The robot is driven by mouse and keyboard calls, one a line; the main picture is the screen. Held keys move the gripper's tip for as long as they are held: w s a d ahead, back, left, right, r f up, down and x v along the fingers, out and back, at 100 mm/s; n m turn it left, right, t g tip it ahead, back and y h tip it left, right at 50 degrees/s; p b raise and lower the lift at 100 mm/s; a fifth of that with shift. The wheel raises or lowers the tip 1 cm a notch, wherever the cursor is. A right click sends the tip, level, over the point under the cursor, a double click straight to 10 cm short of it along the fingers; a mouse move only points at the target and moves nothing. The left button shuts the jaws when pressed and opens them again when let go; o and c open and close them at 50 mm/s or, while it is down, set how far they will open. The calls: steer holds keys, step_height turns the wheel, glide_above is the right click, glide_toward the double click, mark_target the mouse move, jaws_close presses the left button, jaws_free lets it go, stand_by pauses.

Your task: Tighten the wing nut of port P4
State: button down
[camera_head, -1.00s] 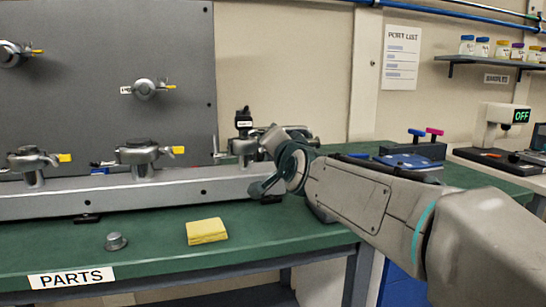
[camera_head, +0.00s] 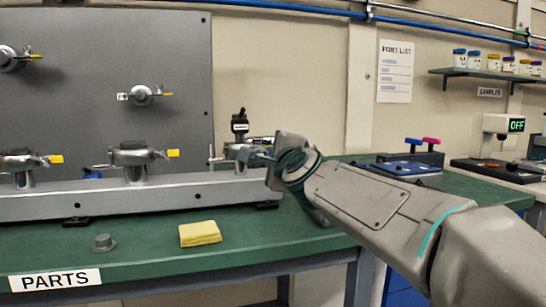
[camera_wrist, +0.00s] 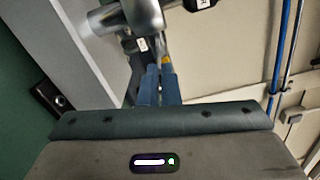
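The right-hand port clamp (camera_head: 243,152) on the metal rail is a silver fitting with a black, labelled top part. I cannot read its label as P4. My gripper (camera_head: 264,158) is at this clamp's right side and hides its right end. In the wrist view, the blue fingers of my gripper (camera_wrist: 160,80) reach up to the silver clamp (camera_wrist: 143,14). A small yellow piece, likely the wing nut (camera_wrist: 165,61), shows at the fingertips. The fingers are close together; whether they grip it is unclear.
Other yellow-tipped clamps sit on the rail, at middle (camera_head: 134,155) and left (camera_head: 22,163), and on the grey panel (camera_head: 95,45). A yellow sponge (camera_head: 200,233) and a grey knob (camera_head: 103,243) lie on the green bench (camera_head: 150,255).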

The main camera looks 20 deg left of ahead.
steer(key=shift+a+f+m+b, duration=0.1)
steer(key=shift+f+m+b, duration=0.15)
steer(key=shift+m, duration=0.8)
steer(key=shift+a+f+m+b, duration=0.1)
steer(key=shift+f+m+b, duration=0.1)
steer(key=shift+m, duration=0.85)
steer(key=c, duration=1.9)
jaws_free()
steer(key=shift+s+d, duration=0.1)
steer(key=shift+s+r, duration=0.1)
steer(key=v, duration=1.3)
steer(key=shift+s+d+b, duration=0.15)
steer(key=shift+s+b, duration=0.15)
steer(key=shift+b, duration=0.05)
